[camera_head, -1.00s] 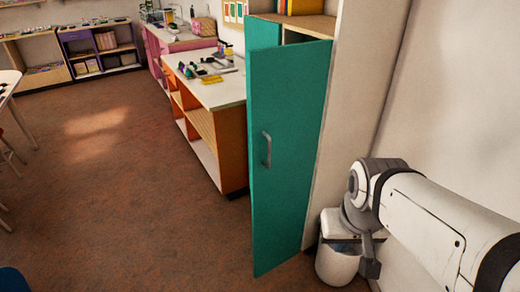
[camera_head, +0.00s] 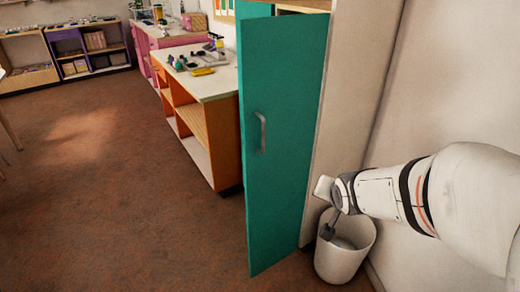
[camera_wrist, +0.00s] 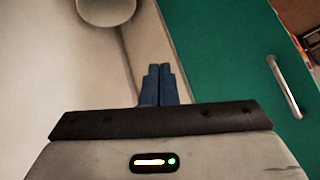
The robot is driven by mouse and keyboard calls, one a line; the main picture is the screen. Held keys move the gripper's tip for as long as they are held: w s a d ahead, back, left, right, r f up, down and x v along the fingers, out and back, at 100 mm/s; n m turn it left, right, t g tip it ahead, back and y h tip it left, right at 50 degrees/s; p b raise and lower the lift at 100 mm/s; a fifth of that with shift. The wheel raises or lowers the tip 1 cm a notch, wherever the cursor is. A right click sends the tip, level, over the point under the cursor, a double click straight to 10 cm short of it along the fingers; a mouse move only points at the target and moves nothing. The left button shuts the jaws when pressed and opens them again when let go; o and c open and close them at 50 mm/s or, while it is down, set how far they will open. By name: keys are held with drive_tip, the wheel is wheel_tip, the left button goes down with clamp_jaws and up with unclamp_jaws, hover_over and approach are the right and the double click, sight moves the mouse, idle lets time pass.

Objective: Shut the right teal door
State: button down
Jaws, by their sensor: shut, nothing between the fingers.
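The right teal door (camera_head: 285,150) stands open, swung out from the tall cabinet (camera_head: 345,110), with its grey handle (camera_head: 261,132) facing me. Part of another teal door (camera_head: 253,10) shows behind it at the top. My gripper (camera_head: 328,232) is to the right of the door, low over the white bin, apart from the handle. In the wrist view my gripper's dark fingers (camera_wrist: 158,72) are together and empty. The teal door (camera_wrist: 230,70) and its handle (camera_wrist: 284,85) are to the right there.
A white bin (camera_head: 345,262) stands on the floor between cabinet and wall (camera_head: 445,90), under my arm. An orange shelf unit with a white top (camera_head: 215,82) is left of the door. The brown floor (camera_head: 110,190) at left is open.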

drive_tip(key=w+a+f+m+t+y+b, duration=0.3)
drive_tip(key=w+a+f+t+b, duration=0.15)
drive_tip(key=w+f+b, duration=0.4)
drive_tip(key=m+t+y+b, duration=0.25)
drive_tip(key=y+b, duration=0.25)
drive_tip(key=y, duration=0.3)
approach(252, 183)
drive_tip(key=shift+m+g, duration=0.35)
drive_tip(key=shift+g, duration=0.05)
drive_tip(key=b+x, duration=0.2)
drive_tip(key=x, duration=0.3)
drive_tip(key=shift+w+a+r+b, duration=0.1)
drive_tip(key=shift+a+r+b, duration=0.05)
drive_tip(key=shift+r+b, duration=0.2)
drive_tip(key=shift+x, duration=0.75)
drive_tip(key=shift+w, duration=0.1)
